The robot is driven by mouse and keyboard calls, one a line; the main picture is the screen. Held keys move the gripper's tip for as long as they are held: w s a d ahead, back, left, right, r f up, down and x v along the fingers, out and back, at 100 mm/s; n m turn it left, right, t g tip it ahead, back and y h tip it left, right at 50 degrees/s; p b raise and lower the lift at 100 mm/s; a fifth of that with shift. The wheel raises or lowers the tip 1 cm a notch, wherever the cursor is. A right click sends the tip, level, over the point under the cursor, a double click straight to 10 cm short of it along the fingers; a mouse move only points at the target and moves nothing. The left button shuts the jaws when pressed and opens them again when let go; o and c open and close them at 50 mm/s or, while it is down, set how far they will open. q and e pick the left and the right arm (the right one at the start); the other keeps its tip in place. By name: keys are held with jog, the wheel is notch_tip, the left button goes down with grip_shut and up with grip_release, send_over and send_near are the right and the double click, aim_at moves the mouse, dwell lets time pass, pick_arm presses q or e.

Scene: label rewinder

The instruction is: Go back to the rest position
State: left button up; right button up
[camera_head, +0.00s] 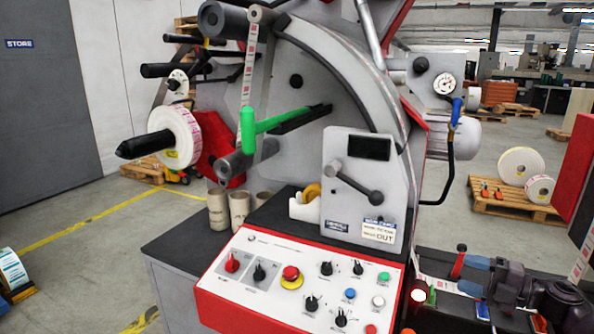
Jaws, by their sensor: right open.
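My right gripper (470,276) is at the lower right, with its dark arm coming in from the right edge. Its fingers are apart, and I see nothing held between them. It is to the right of the control panel (300,283) of the label rewinder (305,140). A red upright piece with a dark top (459,262) stands close by its fingers; I cannot tell whether they touch. My left gripper is not in view.
A label roll (176,137) sits on a black spindle at the left. A green bar (284,122) sticks out from the machine's front. Cardboard cores (239,208) and a tape dispenser (305,206) stand on the dark top. A pallet with rolls (514,196) is at the right. Floor is open at left.

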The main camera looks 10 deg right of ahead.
jog(key=w+d+r+m+t+h, duration=0.2)
jog(key=w+d+m+t+h, duration=0.4)
jog(key=d+m+h, duration=0.5)
jog(key=s+d+f+m+g+h, duration=0.25)
jog(key=d+f+m+h, duration=0.25)
jog(key=f+m+h, duration=0.25)
jog(key=s+a+f+m+g+y, duration=0.2)
jog(key=s+a+f+g+y, duration=0.15)
jog(key=s+a+f, duration=1.35)
jog(key=s+a+f+m+y, duration=0.2)
jog(key=s+a+m, duration=0.2)
jog(key=s+a, duration=1.1)
jog(key=shift+a+f+m+g, duration=0.25)
jog(key=shift+f+m+g, duration=0.1)
jog(key=shift+g, duration=0.05)
jog(key=shift+w, duration=0.1)
jog(key=shift+c, duration=1.3)
jog(key=shift+w, duration=0.1)
